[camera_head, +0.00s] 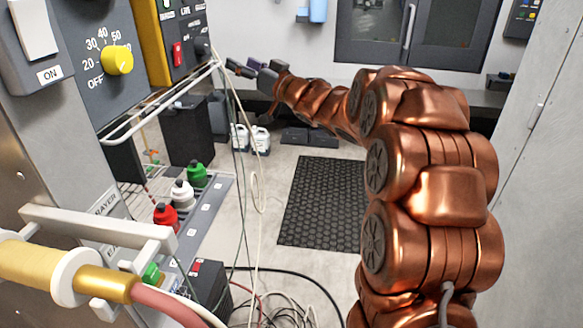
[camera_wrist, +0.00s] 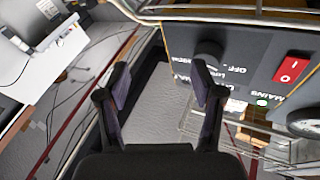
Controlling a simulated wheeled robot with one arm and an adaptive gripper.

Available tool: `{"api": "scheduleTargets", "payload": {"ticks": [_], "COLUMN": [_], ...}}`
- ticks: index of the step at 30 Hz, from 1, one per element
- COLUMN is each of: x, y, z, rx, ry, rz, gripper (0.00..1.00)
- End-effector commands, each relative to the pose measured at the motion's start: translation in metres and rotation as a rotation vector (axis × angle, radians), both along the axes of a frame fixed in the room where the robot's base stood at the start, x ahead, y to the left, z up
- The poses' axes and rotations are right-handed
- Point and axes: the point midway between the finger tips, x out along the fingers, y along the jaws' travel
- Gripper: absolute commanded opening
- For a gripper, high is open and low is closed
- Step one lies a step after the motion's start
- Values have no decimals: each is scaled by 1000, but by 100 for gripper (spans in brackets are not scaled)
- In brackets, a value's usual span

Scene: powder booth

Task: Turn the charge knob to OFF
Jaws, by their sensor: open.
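A dark round knob (camera_wrist: 208,53) shows on the dark control panel (camera_wrist: 240,75) in the wrist view. The panel's lettering is upside down there, with OFF beside the knob; the knob's pointer setting cannot be made out. My gripper (camera_wrist: 162,80) is open and empty. Its right finger is just below the knob in the picture, and contact cannot be told. In the head view my gripper (camera_head: 246,69) is at the end of my copper arm, right of the dark panel (camera_head: 187,38). A yellow knob (camera_head: 117,60) on a nearer grey panel has numbers and OFF around it.
A red rocker switch (camera_wrist: 291,70) and a round gauge (camera_wrist: 305,122) are near the dark knob. Hanging cables (camera_head: 241,150) cross the space in front. A black mat (camera_head: 322,203) lies on the open floor.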

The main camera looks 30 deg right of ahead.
Motion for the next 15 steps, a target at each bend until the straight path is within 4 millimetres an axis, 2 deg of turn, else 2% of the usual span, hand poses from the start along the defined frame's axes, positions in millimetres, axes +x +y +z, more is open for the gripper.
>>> {"api": "scheduleTargets", "payload": {"ticks": [8, 15], "x": [3, -2], "y": [-12, -24], "z": [-14, -35], "rx": [-52, -97], "ry": [85, 182], "rz": [-155, -277], "gripper": [67, 67]}}
